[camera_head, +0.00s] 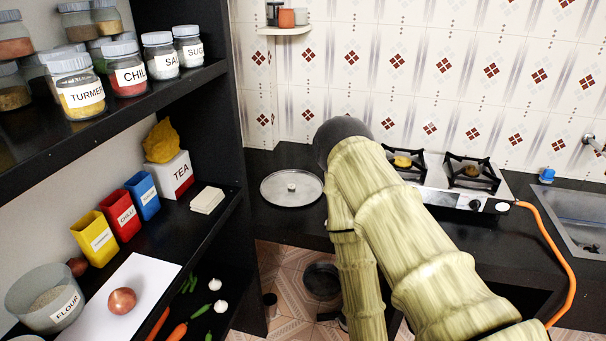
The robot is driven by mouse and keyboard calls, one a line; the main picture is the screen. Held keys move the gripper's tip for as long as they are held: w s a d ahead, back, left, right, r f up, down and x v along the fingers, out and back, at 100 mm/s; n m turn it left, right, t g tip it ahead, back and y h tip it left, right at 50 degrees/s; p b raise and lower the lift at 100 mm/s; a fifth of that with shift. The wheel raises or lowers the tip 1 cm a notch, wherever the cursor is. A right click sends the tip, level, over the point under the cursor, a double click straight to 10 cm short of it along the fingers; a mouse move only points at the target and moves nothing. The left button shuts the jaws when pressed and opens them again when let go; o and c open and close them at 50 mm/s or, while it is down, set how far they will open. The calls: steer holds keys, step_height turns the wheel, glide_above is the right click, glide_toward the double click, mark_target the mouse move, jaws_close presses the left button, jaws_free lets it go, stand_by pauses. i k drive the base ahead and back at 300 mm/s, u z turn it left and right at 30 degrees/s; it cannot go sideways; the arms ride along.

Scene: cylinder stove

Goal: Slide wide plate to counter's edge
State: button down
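The wide plate (275,190) is a round, flat, grey metal disc with a small knob-like bump in its middle. It lies on the black counter (262,222), left of the stove, with its near rim a little back from the counter's front edge. My arm, with a pale green-yellow ribbed cover, reaches in from the lower right. Its dark rounded end is up and to the right of the plate, and the arm passes close to the plate's right rim in the picture. My gripper's fingers do not show; the arm hides them.
A gas stove (440,190) with an orange hose (548,238) stands right of my arm. A sink (580,214) is at the far right. A dark shelf unit (160,100) with jars and boxes borders the left. Tiled floor (284,262) shows below the counter.

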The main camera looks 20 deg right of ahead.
mark_target(293, 188)
steer(key=u, duration=0.7)
steer(key=k, duration=0.1)
steer(key=z, duration=1.75)
steer(key=i, duration=1.3)
steer(key=u, duration=0.65)
